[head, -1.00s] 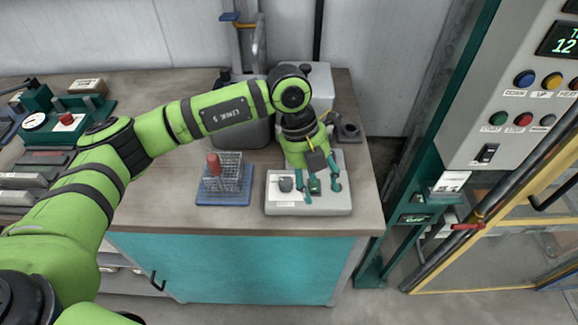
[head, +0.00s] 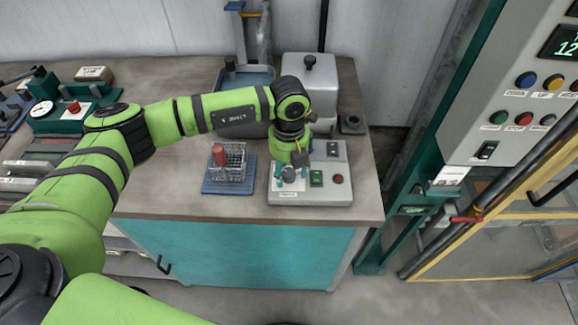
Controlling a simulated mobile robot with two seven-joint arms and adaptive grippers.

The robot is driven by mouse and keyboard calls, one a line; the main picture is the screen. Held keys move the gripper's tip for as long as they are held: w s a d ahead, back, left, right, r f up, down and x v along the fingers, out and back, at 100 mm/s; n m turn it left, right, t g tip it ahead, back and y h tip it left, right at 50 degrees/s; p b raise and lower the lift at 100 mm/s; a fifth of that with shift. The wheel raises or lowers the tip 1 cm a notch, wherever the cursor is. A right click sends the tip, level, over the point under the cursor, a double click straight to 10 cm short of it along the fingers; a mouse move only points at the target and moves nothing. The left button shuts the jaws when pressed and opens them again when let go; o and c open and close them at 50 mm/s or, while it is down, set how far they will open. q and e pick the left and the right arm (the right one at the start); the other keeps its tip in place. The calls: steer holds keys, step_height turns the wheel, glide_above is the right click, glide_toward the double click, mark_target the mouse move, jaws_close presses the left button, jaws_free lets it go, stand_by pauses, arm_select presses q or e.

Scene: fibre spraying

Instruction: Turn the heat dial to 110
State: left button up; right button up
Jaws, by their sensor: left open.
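The grey control box (head: 328,194) lies near the front right corner of the bench. A green button (head: 316,178) and a red button (head: 338,179) show on its top. My left gripper (head: 290,182) points down over the left part of the box, with its teal fingers apart. The heat dial sits at that place and is mostly hidden by the fingers. I cannot read its setting, nor tell whether the fingers touch it. My right gripper is out of view.
A wire basket with a red-capped item (head: 219,155) stands on a blue mat (head: 228,187) left of the box. A grey lidded tank (head: 309,85) stands behind. A tall control panel (head: 490,90) and a yellow-framed door are at the right.

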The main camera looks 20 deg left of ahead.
arm_select(q)
jaws_close()
steer(key=shift+m+b, duration=0.3)
steer(key=shift+b, duration=0.1)
steer(key=shift+w+m+b, duration=0.1)
steer(key=shift+m+b, duration=0.4)
steer(key=shift+b, duration=0.15)
steer(key=m+b, duration=0.9)
steer(key=b, duration=0.1)
steer(key=shift+d+m+b, duration=0.1)
steer(key=shift+m+b, duration=0.2)
steer(key=shift+b, duration=0.1)
steer(key=shift+r+m+b, duration=0.15)
steer(key=shift+m+b, duration=1.65)
steer(key=shift+m, duration=0.5)
